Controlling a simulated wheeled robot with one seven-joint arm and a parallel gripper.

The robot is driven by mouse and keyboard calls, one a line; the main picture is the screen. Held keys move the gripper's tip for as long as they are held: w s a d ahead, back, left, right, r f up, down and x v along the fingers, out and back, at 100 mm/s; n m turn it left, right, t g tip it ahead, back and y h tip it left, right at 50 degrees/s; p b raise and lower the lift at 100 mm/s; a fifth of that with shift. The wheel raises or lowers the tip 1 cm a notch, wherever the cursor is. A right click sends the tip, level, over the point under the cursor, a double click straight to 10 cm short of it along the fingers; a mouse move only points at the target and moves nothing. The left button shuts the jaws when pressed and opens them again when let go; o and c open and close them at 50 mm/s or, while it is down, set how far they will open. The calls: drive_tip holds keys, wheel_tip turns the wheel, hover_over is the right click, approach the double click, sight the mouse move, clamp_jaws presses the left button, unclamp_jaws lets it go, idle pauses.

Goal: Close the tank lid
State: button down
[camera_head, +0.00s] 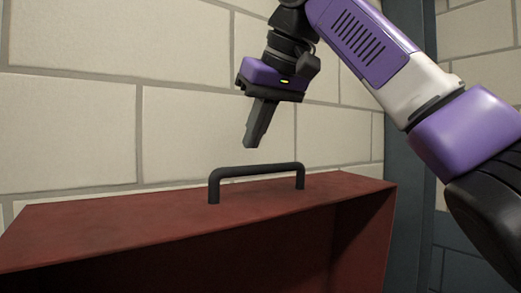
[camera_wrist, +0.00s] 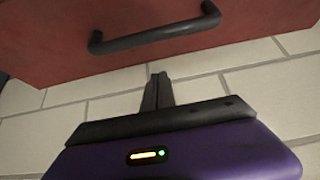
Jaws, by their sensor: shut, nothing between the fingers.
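The tank lid (camera_head: 110,221) is a dark red panel in the lower part of the head view, with a black bar handle (camera_head: 256,170) standing up from its top face. In the wrist view the red lid (camera_wrist: 60,38) fills the top and its handle (camera_wrist: 158,34) crosses it. My gripper (camera_head: 251,143) points down, shut and empty, above the handle and apart from it. In the wrist view its closed fingertips (camera_wrist: 158,78) show below the handle, over the wall. The inside of the tank is dark, and how far the lid stands open cannot be told.
A pale block wall (camera_head: 70,130) stands behind the lid. A blue-grey post (camera_head: 409,190) rises just right of the red casing. The space above the lid left of my arm is clear.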

drive_tip(key=x, duration=0.3)
drive_tip(key=shift+s+d, duration=0.1)
drive_tip(key=shift+s+d+f, duration=0.2)
drive_tip(key=shift+s+d, duration=0.4)
drive_tip(key=shift+s, duration=0.25)
drive_tip(key=shift+s+d+f+p, duration=0.3)
drive_tip(key=shift+s+d+p, duration=0.1)
drive_tip(key=shift+s, duration=0.3)
